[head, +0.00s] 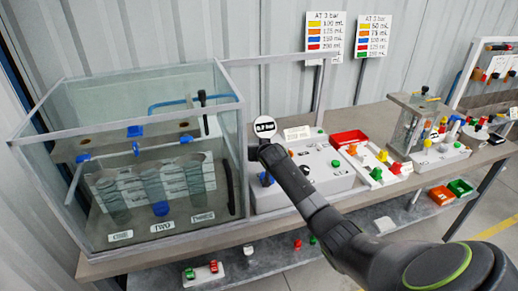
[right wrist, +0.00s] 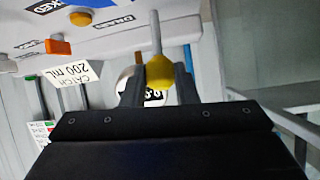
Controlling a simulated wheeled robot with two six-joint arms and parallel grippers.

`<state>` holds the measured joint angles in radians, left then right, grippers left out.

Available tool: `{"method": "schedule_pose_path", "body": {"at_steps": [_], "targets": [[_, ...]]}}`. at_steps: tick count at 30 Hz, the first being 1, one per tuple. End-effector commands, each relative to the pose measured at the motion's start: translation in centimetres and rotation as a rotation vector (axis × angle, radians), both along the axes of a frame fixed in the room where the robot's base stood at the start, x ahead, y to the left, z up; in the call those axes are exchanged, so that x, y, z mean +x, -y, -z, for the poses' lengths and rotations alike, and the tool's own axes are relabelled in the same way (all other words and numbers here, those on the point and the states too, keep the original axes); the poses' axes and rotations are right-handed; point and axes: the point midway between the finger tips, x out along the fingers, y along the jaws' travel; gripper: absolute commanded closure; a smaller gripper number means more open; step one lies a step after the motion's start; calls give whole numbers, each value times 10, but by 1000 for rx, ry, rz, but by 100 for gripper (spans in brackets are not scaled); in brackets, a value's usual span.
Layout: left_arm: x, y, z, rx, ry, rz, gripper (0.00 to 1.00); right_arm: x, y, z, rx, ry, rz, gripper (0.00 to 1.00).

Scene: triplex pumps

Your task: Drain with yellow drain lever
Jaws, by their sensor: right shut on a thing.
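The yellow drain lever (right wrist: 159,71) shows in the right wrist view as a yellow knob on a pale rod. My right gripper (right wrist: 157,82) has its two dark fingers on either side of the knob and is shut on it. A "DRAIN" label (right wrist: 113,23) sits on the white panel beside the rod. In the head view my right arm reaches from the lower right to the grey-white control box (head: 325,185), and its wrist hides the lever. The glass tank (head: 190,85) with tubes labelled ONE, TWO and THREE stands left of the box. My left gripper is not in view.
A card reading "CATCH 200 mL" (right wrist: 78,84) and an orange knob (right wrist: 58,47) are near the lever. A red tray (head: 349,138) and a second, smaller apparatus (head: 415,125) stand to the right. A lower shelf (head: 350,250) holds small parts.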

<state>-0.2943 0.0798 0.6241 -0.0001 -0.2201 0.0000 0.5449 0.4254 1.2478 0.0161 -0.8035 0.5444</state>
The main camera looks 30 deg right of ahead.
Motion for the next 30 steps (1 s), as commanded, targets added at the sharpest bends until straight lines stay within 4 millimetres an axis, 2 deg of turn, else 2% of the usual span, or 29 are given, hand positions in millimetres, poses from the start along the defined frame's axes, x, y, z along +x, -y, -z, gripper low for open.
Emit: {"method": "schedule_pose_path", "body": {"at_steps": [17,18,22,23,30], "targets": [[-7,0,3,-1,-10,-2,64,-3,-1,2,-7,38,0,100],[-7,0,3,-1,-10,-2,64,-3,-1,2,-6,37,0,72],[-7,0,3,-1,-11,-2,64,-3,-1,2,-7,37,0,55],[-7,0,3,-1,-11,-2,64,-3,-1,2,-7,37,0,52],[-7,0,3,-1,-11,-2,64,-3,-1,2,-9,36,0,52]]}}
